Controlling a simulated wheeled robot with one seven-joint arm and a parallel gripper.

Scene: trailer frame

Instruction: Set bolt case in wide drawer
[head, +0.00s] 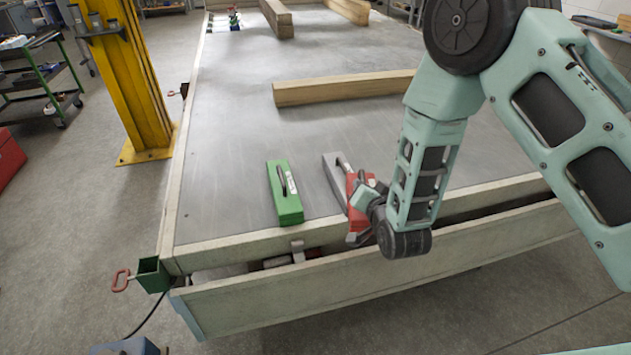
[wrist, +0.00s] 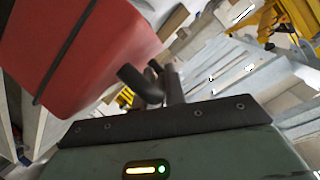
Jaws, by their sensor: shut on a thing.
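A red case (head: 353,238) is in my gripper (head: 364,203), near the front edge of the trailer bed, right beside a grey case (head: 337,172). In the wrist view the red case (wrist: 75,50) fills the upper left, and the dark fingers of my gripper (wrist: 150,82) are at its end. My wrist hides part of the red case. A green case (head: 286,200) with a dark handle lies to the left on the bed. A wide drawer (head: 370,275) with a long pale front stands partly open below the front edge; its inside is mostly hidden. No readable label tells which case holds bolts.
A wooden beam (head: 340,88) lies across the bed behind the cases, and more beams lie at the far end. A yellow post (head: 140,80) stands left of the trailer. The bed left of the green case is bare.

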